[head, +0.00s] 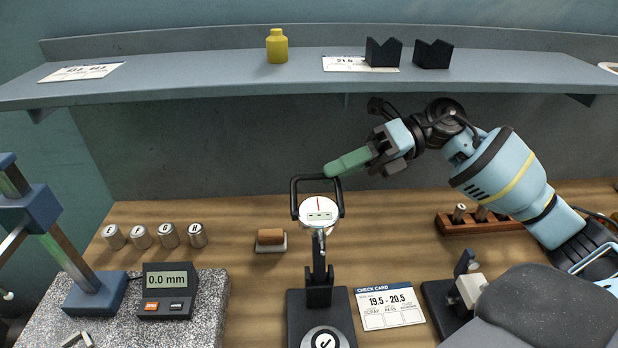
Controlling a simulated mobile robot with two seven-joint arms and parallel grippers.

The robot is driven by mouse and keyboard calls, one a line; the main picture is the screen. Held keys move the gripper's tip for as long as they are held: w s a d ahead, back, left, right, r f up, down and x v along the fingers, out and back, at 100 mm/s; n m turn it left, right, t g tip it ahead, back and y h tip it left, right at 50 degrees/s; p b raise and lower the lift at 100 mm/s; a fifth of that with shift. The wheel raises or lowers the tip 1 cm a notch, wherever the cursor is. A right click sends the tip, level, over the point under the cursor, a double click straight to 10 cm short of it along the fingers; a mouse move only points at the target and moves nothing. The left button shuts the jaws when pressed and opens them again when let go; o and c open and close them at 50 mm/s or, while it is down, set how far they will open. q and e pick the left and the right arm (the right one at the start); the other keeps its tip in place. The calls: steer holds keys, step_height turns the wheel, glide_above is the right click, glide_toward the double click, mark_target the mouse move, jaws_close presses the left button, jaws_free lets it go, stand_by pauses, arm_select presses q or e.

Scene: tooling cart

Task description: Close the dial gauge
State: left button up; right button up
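The dial gauge (319,212) has a round white face with a red needle. It stands near the middle on a black stand with a dark base. A black loop-shaped bar (294,197) rises around the sides and top of the face. My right gripper (346,162) reaches in from the right, just above the top right of this bar. Its green end points left and lies close to the bar; I cannot tell if they touch. The spacing of its fingers is not clear from this angle. My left gripper is not in view.
A check card (390,306) lies right of the stand. A digital readout (167,291) and a granite plate (214,300) are at left, with several lettered metal cylinders (168,235) behind. A wooden rack (449,225) is at right. A shelf (200,83) spans the back.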

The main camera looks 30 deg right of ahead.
steer(key=p+x, duration=0.1)
steer(key=x, duration=0.4)
steer(key=shift+a, duration=0.2)
steer(key=shift+c, duration=0.2)
steer(key=shift+f, duration=0.1)
jaws_close()
